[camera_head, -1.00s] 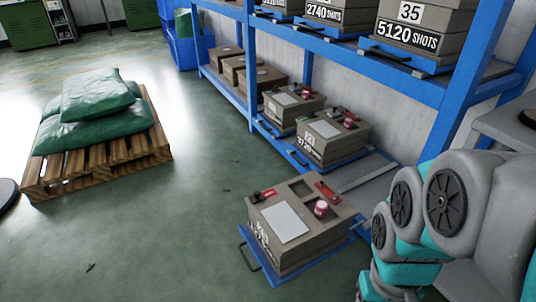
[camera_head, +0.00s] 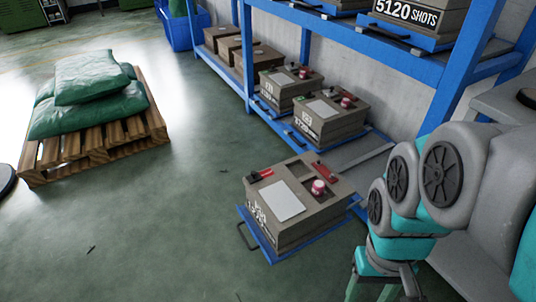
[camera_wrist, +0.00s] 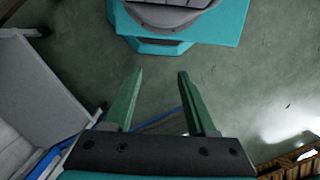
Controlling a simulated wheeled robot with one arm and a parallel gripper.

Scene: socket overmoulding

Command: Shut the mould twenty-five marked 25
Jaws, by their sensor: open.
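A grey-brown mould (camera_head: 300,228) sits on a pulled-out blue tray (camera_head: 262,243) in front of the rack, in the head view. Its number is too blurred to read, so I cannot tell whether it is 25. Its top shows a pale plate, dark square recesses, red parts and a pink-red knob (camera_head: 318,187). My gripper (camera_head: 382,292) is at the bottom of the head view, right of this mould and apart from it. In the wrist view my gripper (camera_wrist: 160,78) has its green fingers spread, with nothing between them.
Two similar moulds (camera_head: 328,128) (camera_head: 289,84) stand on the rack's lower level, with plain brown boxes behind. A mould marked 5120 SHOTS (camera_head: 405,12) is on the upper shelf. A wooden pallet (camera_head: 95,155) with green sacks (camera_head: 90,112) stands left. Floor between is clear.

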